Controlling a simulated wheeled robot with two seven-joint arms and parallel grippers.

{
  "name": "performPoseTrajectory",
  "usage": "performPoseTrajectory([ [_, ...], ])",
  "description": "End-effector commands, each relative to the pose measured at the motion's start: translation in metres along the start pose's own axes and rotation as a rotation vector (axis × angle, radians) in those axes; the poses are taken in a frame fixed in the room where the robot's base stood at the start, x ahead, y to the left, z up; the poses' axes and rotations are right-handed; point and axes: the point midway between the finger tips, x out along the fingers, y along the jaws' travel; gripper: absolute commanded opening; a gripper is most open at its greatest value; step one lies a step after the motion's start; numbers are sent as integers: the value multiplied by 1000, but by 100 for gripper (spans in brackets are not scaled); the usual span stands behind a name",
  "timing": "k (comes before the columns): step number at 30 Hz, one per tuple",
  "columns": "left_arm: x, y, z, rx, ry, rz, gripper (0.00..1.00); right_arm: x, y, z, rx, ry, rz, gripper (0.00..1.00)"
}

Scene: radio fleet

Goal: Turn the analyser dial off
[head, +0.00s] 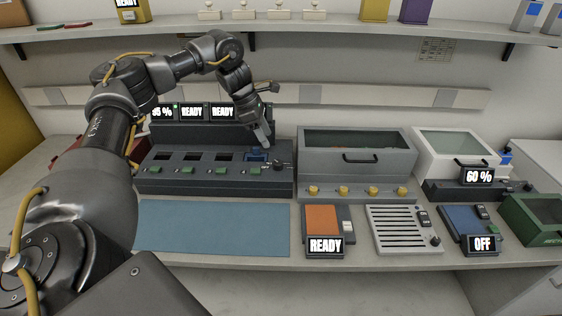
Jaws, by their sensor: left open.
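A long dark grey bay unit (215,182) stands at the back left of the bench, with several slots and green buttons along it. A dark round dial (278,164) sits at its right end; its pointer setting is too small to read. No label names the analyser, so I cannot tell for sure that this is it. My left gripper (267,142) is open, pointing down just above and beside the dial. I cannot tell whether it touches it. Part of the unit's display row is hidden behind my left arm. My right gripper is not in view.
A grey lidded box (357,185) with yellow knobs stands right of the unit. In front are an orange-topped device (322,219), a white slotted device (400,222) with a knob, and a blue device (462,219) with an OFF sign. The blue mat (215,227) is clear.

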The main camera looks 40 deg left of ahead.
Motion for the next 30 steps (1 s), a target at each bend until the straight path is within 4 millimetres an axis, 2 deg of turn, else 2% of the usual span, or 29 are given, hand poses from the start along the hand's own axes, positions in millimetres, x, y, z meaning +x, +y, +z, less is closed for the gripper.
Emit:
performPoseTrajectory([
  [5,-3,-1,-12,-14,1,6,52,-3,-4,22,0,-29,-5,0],
  [9,10,-2,-18,-23,3,8,52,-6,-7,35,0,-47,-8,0],
  [14,40,-2,-18,-23,4,6,52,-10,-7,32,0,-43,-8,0],
  [21,82,-1,-16,-21,3,7,52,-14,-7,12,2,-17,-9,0],
  [30,101,-1,-16,-20,1,8,52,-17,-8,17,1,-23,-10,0],
])
